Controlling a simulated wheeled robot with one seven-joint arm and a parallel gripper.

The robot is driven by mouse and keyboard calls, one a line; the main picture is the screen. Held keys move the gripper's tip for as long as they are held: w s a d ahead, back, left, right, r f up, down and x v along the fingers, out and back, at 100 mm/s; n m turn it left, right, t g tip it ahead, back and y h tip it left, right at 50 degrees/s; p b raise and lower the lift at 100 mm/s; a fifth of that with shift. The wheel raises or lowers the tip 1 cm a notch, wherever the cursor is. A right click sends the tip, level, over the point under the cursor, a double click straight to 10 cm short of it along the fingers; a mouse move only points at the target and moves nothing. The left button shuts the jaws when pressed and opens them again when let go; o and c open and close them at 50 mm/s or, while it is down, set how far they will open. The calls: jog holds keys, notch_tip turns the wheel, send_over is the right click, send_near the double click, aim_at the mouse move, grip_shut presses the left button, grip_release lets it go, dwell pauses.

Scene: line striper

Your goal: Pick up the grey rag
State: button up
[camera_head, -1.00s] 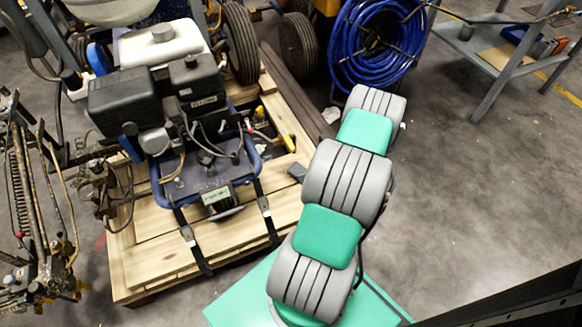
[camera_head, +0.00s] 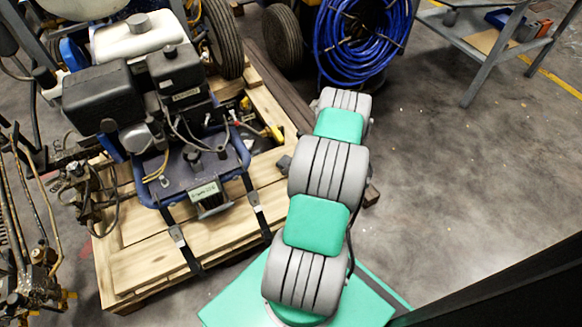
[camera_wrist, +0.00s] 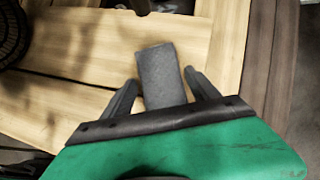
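A grey, flat, roughly rectangular piece that looks like the rag (camera_wrist: 161,76) lies over the light wooden boards in the wrist view. My gripper (camera_wrist: 163,88) is open, with one dark finger on each side of the grey piece. Gaps show between the fingers and its edges; its near end is hidden behind the gripper's body. In the head view my arm hides my gripper. A small dark grey shape (camera_head: 284,163) shows at the arm's left edge there; I cannot tell if it is the rag.
The wooden pallet (camera_head: 135,268) carries the line striper engine (camera_head: 180,95), with straps and cables. A dark beam (camera_head: 268,82) runs along the pallet's right side. A blue hose reel (camera_head: 360,40) and a grey metal table (camera_head: 478,50) stand behind. The floor at right is clear.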

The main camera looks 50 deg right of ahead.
jog(key=c, duration=1.1)
jog(key=shift+o, duration=0.2)
jog(key=shift+r, duration=0.1)
